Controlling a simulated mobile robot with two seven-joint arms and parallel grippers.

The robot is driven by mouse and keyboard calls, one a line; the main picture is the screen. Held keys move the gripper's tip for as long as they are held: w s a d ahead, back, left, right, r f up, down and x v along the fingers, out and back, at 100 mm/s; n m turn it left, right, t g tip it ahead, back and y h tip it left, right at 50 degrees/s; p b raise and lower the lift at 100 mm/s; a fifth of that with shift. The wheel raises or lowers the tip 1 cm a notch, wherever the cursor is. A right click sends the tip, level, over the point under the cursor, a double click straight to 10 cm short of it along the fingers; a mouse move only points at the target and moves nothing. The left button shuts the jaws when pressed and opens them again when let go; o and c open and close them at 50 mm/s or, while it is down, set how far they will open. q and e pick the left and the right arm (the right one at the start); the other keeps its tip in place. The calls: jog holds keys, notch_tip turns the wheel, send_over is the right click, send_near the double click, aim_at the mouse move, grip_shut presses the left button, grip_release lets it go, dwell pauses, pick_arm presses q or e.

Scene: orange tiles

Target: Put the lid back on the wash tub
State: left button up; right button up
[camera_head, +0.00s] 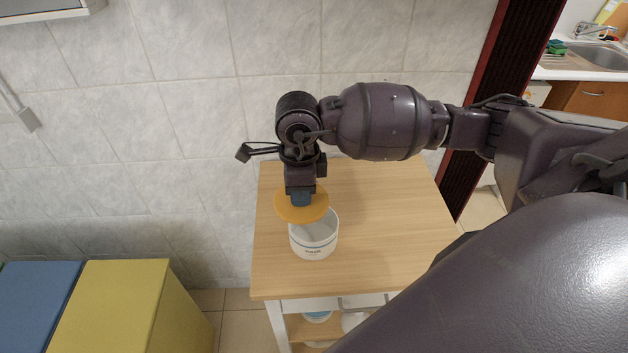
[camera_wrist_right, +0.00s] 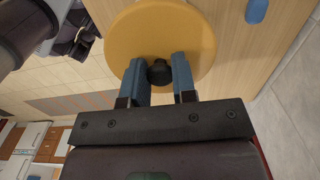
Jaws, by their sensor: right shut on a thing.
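The wash tub (camera_head: 314,245) is a white round pot with a dark line and small lettering, standing upright and open on the wooden table. The lid (camera_head: 290,212) is a flat orange-yellow disc with a black knob (camera_wrist_right: 159,72). My right gripper (camera_head: 301,198) points down and is shut on the knob, its blue fingers on either side of it in the right wrist view (camera_wrist_right: 160,80). The lid overlaps the tub's far rim in the head view and looks held above it, off centre to the back left. The tub is hidden in the right wrist view. My left gripper is not in view.
The light wooden table (camera_head: 390,230) has bare room right of the tub. A small blue object (camera_wrist_right: 257,10) shows beyond the lid in the right wrist view. A tiled wall (camera_head: 190,120) stands behind. Yellow (camera_head: 115,300) and blue (camera_head: 35,300) boxes are at lower left.

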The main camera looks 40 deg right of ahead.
aim_at(313, 199)
jog(key=shift+s+d+r+m, duration=0.15)
jog(key=shift+d+r+m, duration=0.05)
jog(key=shift+m, duration=0.8)
jog(key=m, duration=0.1)
jog(key=m+p, duration=0.1)
jog(key=m, duration=0.1)
jog(key=shift+s+d+r, duration=0.2)
jog(key=shift+d, duration=0.1)
jog(key=m, duration=0.4)
jog(key=shift+s+d+r+p, duration=0.2)
jog(key=shift+s+d+p, duration=0.05)
jog(key=shift+d+p, duration=0.1)
jog(key=shift+s+d+m, duration=0.1)
jog(key=shift+d+m, duration=0.05)
jog(key=shift+m, duration=0.65)
jog(key=shift+f+b, duration=0.8)
jog(key=shift+f, duration=0.7)
jog(key=shift+f+b, duration=1.1)
jog(key=shift+f, duration=0.65)
